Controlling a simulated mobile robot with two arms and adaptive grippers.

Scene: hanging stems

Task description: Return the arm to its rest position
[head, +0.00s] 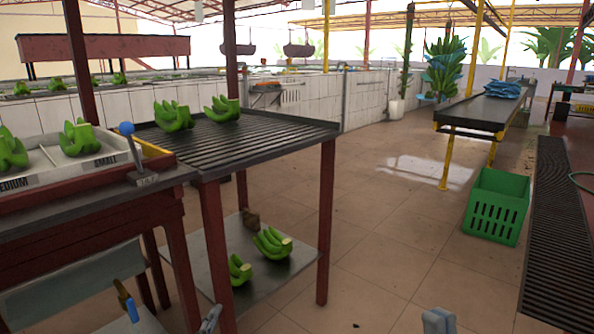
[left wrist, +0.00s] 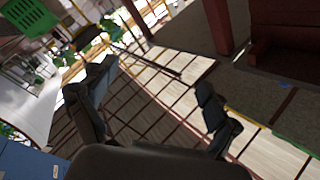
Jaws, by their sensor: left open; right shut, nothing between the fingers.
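My right gripper (head: 439,320) shows as a small grey tip at the bottom edge of the head view, right of centre. It is shut with nothing in it, over bare floor. My left gripper (left wrist: 155,78) spans the left wrist view with its two dark fingers wide apart. Most of both arms is hidden.
A slatted dark table (head: 250,132) with green banana bunches stands left, with more bunches on its lower shelf (head: 290,251). A sorting tray (head: 45,181) is at far left. A green crate (head: 496,207) stands right, near a floor grate (head: 556,230). The middle floor is clear.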

